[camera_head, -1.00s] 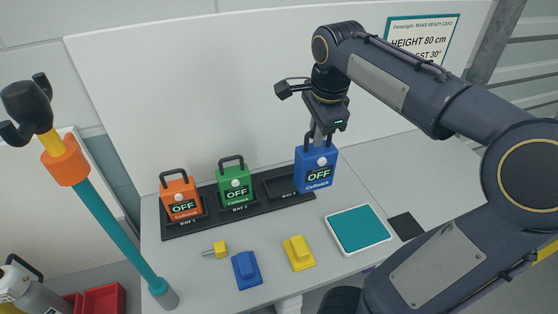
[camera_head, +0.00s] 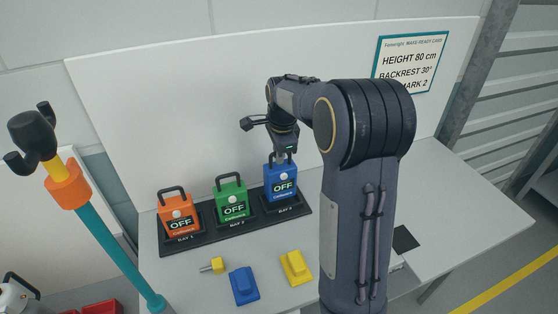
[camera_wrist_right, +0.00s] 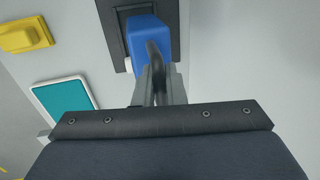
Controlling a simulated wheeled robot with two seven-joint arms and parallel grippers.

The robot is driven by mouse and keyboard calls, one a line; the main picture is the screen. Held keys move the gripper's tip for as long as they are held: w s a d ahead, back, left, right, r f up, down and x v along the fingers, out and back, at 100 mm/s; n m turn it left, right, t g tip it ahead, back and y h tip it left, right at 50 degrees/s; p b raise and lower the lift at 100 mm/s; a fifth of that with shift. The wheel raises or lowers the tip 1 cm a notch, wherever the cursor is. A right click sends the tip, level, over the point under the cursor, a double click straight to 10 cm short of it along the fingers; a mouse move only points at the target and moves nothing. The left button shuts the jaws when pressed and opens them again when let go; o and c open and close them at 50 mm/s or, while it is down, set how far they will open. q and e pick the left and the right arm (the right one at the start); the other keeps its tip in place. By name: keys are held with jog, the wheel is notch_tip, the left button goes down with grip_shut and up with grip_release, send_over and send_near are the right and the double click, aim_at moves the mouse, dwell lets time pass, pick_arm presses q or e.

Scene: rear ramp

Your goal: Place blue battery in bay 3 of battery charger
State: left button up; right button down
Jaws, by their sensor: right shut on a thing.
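The blue battery (camera_head: 282,184) stands upright at bay 3, the right-hand bay of the black battery charger (camera_head: 240,224). Its display reads OFF. Whether it is fully seated cannot be told. My right gripper (camera_head: 281,158) is above it, shut on its handle. In the right wrist view, the fingers (camera_wrist_right: 157,92) close around the dark handle of the blue battery (camera_wrist_right: 148,38). An orange battery (camera_head: 179,216) stands in bay 1 and a green battery (camera_head: 231,201) in bay 2. My left gripper is not in view.
A yellow knob-like part (camera_head: 213,265), a blue block (camera_head: 243,286) and a yellow block (camera_head: 295,268) lie in front of the charger. A teal pad (camera_wrist_right: 65,106) shows in the right wrist view. A white panel (camera_head: 160,110) rises behind the charger.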

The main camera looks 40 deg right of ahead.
aim_at(279, 166)
jog(key=shift+f, duration=1.5)
jog(key=c, duration=1.5)
grip_release()
notch_tip(279, 166, up, 12)
jog(key=s, duration=0.2)
jog(key=s+a+f+n+t+y, duration=0.2)
jog(key=s+a+f+n, duration=0.2)
jog(key=s+a+n, duration=0.6)
jog(key=s+a+f+n+t+y, duration=0.1)
jog(key=s+a+f+n+y, duration=0.1)
jog(key=s+a+n, duration=0.7)
jog(key=s+f+n, duration=0.1)
jog(key=s, duration=0.3)
jog(key=shift+s+a+f+t, duration=0.2)
jog(key=shift+a+f+t, duration=0.15)
jog(key=shift+a+t, duration=0.05)
